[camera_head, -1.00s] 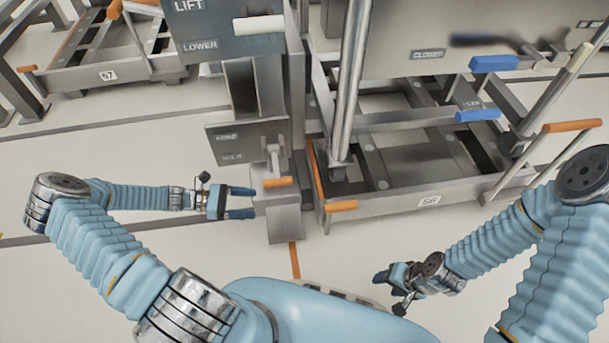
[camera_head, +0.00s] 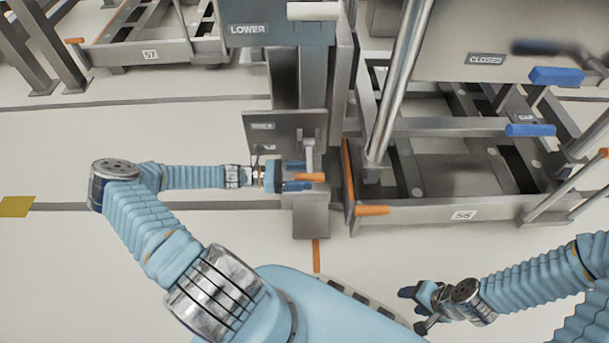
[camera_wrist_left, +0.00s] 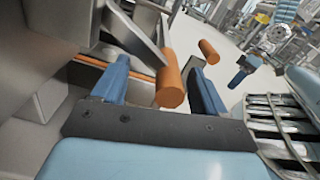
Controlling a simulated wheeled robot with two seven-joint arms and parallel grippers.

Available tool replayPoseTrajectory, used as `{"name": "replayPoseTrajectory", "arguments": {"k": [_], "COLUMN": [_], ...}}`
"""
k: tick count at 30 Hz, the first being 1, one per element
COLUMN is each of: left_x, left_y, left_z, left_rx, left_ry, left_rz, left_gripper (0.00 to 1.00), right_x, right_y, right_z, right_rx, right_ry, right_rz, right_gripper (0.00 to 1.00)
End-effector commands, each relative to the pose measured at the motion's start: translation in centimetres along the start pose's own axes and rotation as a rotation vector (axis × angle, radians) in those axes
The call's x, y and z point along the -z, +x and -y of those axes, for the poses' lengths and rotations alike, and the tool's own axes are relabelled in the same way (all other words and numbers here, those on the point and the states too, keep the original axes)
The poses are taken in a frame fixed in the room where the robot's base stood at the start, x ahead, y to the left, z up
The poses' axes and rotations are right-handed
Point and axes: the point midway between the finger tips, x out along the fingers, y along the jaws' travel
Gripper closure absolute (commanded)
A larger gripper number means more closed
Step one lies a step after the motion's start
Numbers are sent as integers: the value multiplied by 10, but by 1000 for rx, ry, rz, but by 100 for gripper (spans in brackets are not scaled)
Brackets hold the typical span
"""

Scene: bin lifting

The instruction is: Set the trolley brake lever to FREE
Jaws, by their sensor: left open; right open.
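A grey lever (camera_head: 309,152) with an orange grip (camera_head: 316,178) sits low on the column, beside a plate (camera_head: 262,133) with two small labels. The lower label seems to read HOLD; the upper is too blurred to read. The grip points down beside the lower label. My left gripper (camera_head: 304,176) is open, with its blue fingers above and below the grip in the head view. In the left wrist view the orange grip (camera_wrist_left: 170,86) stands between the open fingers, with gaps visible. My right gripper (camera_head: 418,303) is open and empty at the lower right, away from the lever.
Trolley 56 (camera_head: 490,208) stands right of the column, with an orange handle (camera_head: 372,210) at its near left corner. Blue handles (camera_head: 556,76) sit above it. Trolley 57 (camera_head: 180,52) is at the back left. The floor (camera_head: 120,125) left of the column is clear.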

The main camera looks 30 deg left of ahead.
Motion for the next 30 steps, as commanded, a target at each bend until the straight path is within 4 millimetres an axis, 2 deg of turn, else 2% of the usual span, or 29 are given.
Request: {"name": "replayPoseTrajectory", "arguments": {"k": [3,11,25,30], "left_x": [0,0,-1,-2], "left_y": [7,8,8,8], "left_z": [0,0,0,1], "left_rx": [1,0,1,2], "left_ry": [0,0,2,1], "left_rz": [1,0,1,1], "left_gripper": [27,27,98,100], "right_x": [0,0,0,0], "right_y": [1,1,0,0], "right_z": [0,0,0,0], "right_rx": [0,0,0,0], "right_ry": [0,0,0,0], "right_rz": [0,0,0,0], "right_gripper": [44,44,44,44]}}
